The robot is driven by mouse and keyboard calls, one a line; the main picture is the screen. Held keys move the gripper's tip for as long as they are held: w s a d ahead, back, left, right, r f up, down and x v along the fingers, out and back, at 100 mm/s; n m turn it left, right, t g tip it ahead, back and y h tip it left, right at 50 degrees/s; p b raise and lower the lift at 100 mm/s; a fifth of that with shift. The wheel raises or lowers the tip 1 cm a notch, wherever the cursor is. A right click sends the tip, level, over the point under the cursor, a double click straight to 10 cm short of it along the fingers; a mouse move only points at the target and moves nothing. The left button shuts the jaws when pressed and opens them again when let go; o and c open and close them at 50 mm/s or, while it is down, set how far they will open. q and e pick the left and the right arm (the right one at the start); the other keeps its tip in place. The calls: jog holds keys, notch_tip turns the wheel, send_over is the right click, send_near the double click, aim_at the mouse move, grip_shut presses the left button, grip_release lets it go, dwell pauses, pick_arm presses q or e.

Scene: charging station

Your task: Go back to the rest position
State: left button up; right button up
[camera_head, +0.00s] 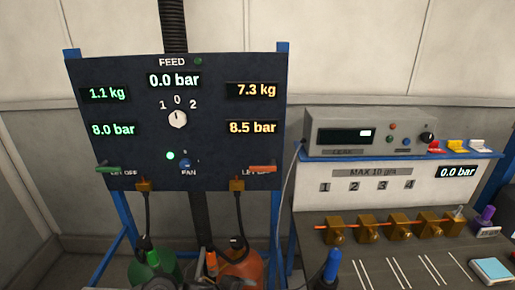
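Neither of my grippers shows in the head view, and no arm of mine can be made out. A dark blue feed panel (135,108) stands at the left on blue posts. Its top display (174,80) reads 0.0 bar. The left displays read 1.1 kg and 8.0 bar, the right ones 7.3 kg and 8.5 bar. A white selector knob (178,119) sits below the marks 1, 0 and 2. A green lamp (170,155) is lit beside the blue fan knob (185,164).
A green cylinder (152,268) and an orange cylinder (241,270) stand below the panel with black hoses. At the right, a bench (310,225) carries several brass blocks (368,229), a grey meter (365,130) and a 0.0 bar display (457,172). A blue-handled item (332,266) stands at the front.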

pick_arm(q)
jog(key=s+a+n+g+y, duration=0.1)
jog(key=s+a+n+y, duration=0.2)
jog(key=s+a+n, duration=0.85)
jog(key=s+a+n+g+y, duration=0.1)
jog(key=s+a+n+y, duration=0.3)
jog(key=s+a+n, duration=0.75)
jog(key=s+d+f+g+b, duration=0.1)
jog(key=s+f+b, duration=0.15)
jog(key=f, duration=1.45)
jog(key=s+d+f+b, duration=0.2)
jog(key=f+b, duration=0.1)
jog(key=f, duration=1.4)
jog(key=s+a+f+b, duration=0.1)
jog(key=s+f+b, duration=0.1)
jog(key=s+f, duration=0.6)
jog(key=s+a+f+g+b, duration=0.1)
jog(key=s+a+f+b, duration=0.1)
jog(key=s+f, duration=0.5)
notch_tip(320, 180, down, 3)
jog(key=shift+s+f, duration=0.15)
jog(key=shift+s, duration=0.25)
